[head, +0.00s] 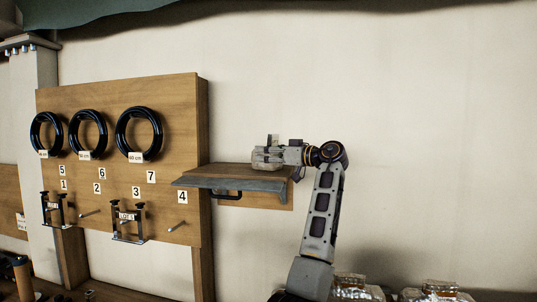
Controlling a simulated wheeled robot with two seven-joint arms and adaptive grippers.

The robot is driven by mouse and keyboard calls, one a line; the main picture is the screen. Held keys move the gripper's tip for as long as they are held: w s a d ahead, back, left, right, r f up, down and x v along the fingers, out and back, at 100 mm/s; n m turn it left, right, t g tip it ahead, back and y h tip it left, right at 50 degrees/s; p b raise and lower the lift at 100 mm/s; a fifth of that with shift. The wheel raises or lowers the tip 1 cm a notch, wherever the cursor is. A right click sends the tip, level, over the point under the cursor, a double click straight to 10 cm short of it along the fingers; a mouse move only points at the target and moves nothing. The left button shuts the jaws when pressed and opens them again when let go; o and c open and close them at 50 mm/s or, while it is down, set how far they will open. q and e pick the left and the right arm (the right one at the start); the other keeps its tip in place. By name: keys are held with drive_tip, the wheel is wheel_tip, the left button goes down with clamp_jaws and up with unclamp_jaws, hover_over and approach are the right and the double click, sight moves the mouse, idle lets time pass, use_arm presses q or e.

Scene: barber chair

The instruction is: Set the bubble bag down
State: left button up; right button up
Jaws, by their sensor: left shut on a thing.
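My left gripper (271,151) is at the middle of the head view, over a small wall shelf (222,171). It is shut on a pale bag (265,165), which shows just below and around the fingers. The bag is small and partly hidden by the fingers, so its bubble texture is hard to make out. It is at the shelf top, but I cannot tell whether it touches the wood. My right gripper is not in view.
The shelf has a grey front edge and a dark handle-like bracket below. A wooden board (182,100) on the left carries black coiled rings (139,133), number labels and pegs. Clear wrapped packages (439,292) stand at the bottom right. The wall to the right is bare.

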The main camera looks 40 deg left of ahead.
use_arm(q)
drive_tip(key=o, duration=0.5)
drive_tip(key=shift+f, duration=0.15)
drive_tip(key=o, duration=0.5)
drive_tip(key=shift+d+r, duration=0.15)
drive_tip(key=shift+r, duration=0.05)
drive_tip(key=d+b, duration=0.1)
drive_tip(key=d, duration=0.3)
drive_tip(key=w+d, duration=0.1)
drive_tip(key=d, duration=0.2)
drive_tip(key=d+b, duration=0.1)
drive_tip(key=d, duration=0.3)
drive_tip(key=shift+w+d+b, duration=0.15)
drive_tip(key=shift+d+b, duration=0.2)
